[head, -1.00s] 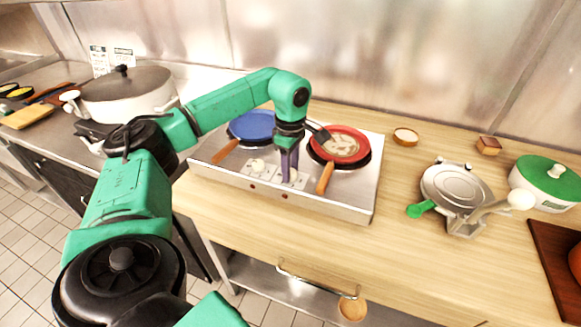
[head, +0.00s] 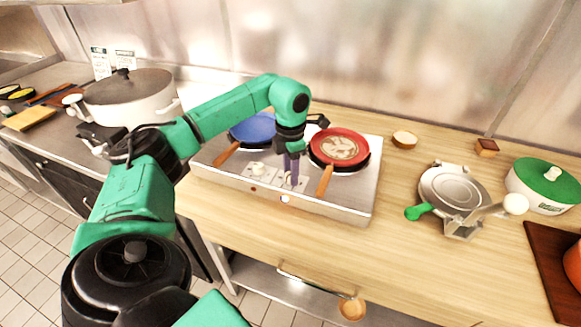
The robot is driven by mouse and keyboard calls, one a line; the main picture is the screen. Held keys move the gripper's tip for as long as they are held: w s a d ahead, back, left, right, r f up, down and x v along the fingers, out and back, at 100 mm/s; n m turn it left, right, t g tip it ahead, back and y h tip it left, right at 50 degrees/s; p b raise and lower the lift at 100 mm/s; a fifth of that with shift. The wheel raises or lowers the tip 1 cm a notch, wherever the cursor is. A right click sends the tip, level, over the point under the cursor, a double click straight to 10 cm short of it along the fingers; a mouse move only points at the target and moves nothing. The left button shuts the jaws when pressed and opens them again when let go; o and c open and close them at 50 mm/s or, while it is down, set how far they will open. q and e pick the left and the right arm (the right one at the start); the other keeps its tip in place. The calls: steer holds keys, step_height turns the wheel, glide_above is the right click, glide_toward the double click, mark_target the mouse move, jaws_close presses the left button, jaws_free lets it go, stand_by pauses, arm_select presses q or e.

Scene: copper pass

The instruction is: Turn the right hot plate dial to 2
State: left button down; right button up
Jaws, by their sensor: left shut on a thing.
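The hot plate (head: 345,208) is a silver two-burner unit on the wooden counter, with two white dials on its sloped front. The left dial (head: 257,168) is in plain sight. My left gripper (head: 291,180) points down at the right dial and is shut on it. The fingers hide most of that dial, so its setting cannot be read. A small light (head: 284,198) below the right dial shows bright white, while the one below the left dial is dark red. My right gripper is not in view.
A blue pan (head: 254,128) and a red pan (head: 340,146) sit on the burners, their wooden handles reaching forward beside the dials. A tortilla press (head: 452,188) and green-lidded pot (head: 545,180) stand at right. A large lidded pot (head: 130,98) stands at left.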

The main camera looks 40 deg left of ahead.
arm_select(q)
steer(key=n, duration=0.5)
steer(key=shift+w+r+n+p, duration=0.1)
steer(key=shift+r+n+p, duration=0.1)
steer(key=shift+n+p, duration=0.15)
steer(key=shift+n, duration=2.25)
steer(key=shift+c, duration=2.3)
jaws_free()
steer(key=shift+f, duration=0.1)
